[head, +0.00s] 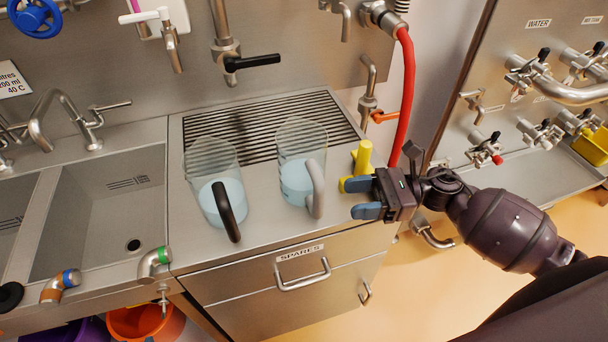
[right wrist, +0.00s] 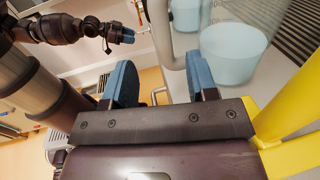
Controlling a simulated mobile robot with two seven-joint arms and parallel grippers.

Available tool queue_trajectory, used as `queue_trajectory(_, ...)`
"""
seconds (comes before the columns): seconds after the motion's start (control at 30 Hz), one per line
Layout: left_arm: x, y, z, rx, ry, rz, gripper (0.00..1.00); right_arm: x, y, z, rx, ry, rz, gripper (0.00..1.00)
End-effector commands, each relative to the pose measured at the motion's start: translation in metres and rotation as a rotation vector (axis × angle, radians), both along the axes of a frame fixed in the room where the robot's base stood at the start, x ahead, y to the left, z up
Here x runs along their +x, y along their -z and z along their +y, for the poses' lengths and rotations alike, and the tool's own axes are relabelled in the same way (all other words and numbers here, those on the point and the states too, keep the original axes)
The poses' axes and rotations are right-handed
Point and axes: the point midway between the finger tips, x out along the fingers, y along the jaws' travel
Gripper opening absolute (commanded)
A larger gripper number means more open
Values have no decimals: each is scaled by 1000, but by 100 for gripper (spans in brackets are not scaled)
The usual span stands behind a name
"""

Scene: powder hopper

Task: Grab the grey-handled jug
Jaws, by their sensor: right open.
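The grey-handled jug (head: 297,172) is clear, holds pale blue liquid and stands upright on the steel worktop. Its grey handle (head: 316,190) faces the front right. My right gripper (head: 361,198) is open and empty just right of the handle, with a gap between. In the right wrist view, the grey handle (right wrist: 160,30) shows beyond and between the blue fingers (right wrist: 163,85), and the jug's liquid (right wrist: 232,54) is to the right. A black-handled jug (head: 213,190) stands left of it. My left gripper (right wrist: 125,36) shows small in the right wrist view; its jaws are unclear.
A yellow object (head: 362,158) stands right behind my right gripper and shows close by in the right wrist view (right wrist: 285,115). A red hose (head: 406,95) hangs behind it. A slotted drain grille (head: 240,125) lies behind the jugs. A sink (head: 105,210) is at left.

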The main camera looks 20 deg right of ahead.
Motion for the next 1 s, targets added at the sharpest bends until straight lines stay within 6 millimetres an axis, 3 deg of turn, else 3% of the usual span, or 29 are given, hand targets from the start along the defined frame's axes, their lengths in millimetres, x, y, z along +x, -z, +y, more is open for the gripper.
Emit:
queue_trajectory(0.1,1,-6,0,-1,0,-5,43,3,-2,16,2,0,-1,53)
queue_trajectory(0.37,5,-12,-1,0,1,-14,43,6,0,32,1,0,0,53)
queue_trajectory(0.7,10,-29,0,2,4,-28,43,15,3,72,2,0,0,53)
queue_trajectory(1.0,10,-29,0,2,4,-28,43,15,6,76,0,1,2,53)
